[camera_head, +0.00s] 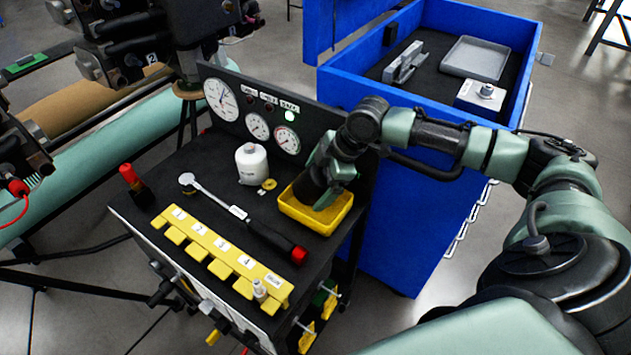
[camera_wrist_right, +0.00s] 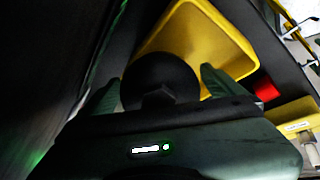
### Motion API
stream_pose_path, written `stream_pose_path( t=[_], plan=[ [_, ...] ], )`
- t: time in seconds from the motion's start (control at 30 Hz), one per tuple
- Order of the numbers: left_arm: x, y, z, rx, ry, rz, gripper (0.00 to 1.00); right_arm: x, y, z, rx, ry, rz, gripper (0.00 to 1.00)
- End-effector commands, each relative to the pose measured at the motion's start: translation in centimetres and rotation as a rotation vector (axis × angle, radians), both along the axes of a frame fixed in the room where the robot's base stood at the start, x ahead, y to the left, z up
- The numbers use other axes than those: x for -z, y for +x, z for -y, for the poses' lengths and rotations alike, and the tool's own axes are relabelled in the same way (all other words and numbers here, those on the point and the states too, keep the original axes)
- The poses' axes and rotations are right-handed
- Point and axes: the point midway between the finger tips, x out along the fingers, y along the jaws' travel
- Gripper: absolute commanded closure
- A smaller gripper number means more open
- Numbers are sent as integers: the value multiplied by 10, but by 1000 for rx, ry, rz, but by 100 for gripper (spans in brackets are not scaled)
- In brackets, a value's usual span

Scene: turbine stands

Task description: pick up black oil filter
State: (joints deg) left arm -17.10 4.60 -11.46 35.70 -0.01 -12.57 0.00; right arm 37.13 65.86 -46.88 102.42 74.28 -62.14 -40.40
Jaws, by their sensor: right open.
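The black oil filter (camera_wrist_right: 160,72) shows from above in the right wrist view as a dark round body with a raised centre. It is in the yellow tray (camera_head: 312,218), which also shows in the wrist view (camera_wrist_right: 205,42). In the head view the filter (camera_head: 308,188) is a dark shape partly hidden by my right gripper (camera_head: 322,190). That gripper reaches down into the tray, its fingers open on either side of the filter (camera_wrist_right: 160,90). Whether a finger touches the filter cannot be told. My left gripper is not in view.
A white filter (camera_head: 251,164) stands left of the tray. A gauge panel (camera_head: 255,115) rises close behind. A blue tool cabinet (camera_head: 400,215) stands at the right.

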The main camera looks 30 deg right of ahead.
Motion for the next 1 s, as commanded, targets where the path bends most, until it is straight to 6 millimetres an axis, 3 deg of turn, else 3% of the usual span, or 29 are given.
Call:
stream_pose_path(
  t=[0.27, 0.37, 0.6, 1.0],
  plan=[
    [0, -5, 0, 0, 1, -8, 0, 4, 1, -1, -1, -1, 0, 3],
    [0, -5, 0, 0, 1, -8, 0, 4, 1, -1, -1, -1, 0, 26],
    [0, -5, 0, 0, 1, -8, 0, 3, 2, -1, 0, 0, 2, 89],
    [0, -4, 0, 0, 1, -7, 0, -7, 3, -1, 0, 0, 5, 89]
  ],
)
